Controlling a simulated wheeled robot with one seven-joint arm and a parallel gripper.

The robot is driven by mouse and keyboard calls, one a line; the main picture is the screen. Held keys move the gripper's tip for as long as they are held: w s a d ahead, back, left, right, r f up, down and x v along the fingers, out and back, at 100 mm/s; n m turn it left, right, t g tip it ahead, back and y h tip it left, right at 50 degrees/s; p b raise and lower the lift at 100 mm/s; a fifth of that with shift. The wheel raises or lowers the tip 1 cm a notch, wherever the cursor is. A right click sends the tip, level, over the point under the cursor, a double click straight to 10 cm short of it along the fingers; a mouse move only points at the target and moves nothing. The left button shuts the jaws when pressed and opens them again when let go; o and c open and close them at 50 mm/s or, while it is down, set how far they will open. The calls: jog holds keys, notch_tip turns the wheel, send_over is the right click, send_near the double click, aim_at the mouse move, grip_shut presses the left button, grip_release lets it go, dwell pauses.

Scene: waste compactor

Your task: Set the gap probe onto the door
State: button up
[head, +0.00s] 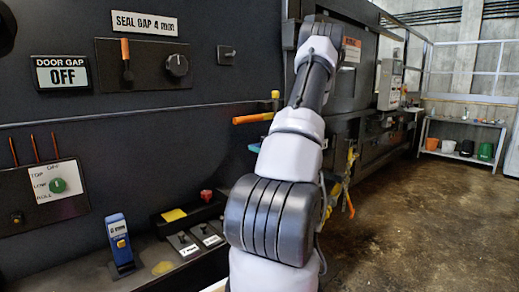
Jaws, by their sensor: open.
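A blue handheld device with a grey top, a small display and a yellow button (119,243) stands upright on the ledge at the lower left; it looks like the gap probe. My arm rises through the middle of the head view and reaches away toward the dark machine front. My gripper cannot be made out; the arm's far end hides it or it is out of sight. Which panel is the door is not clear, as my arm covers part of the machine front. A door gap display (63,72) on the wall reads OFF.
A panel with an orange lever and black knob (150,66) sits under a "SEAL GAP 4 mm" sign (145,23). An orange-handled lever (255,118) juts out beside my arm. Small blocks (195,239) lie on the ledge. Floor (420,220) at right is clear; a shelf (462,138) stands beyond.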

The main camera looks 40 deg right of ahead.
jog(key=shift+w, duration=0.2)
grip_shut()
dwell(1.3)
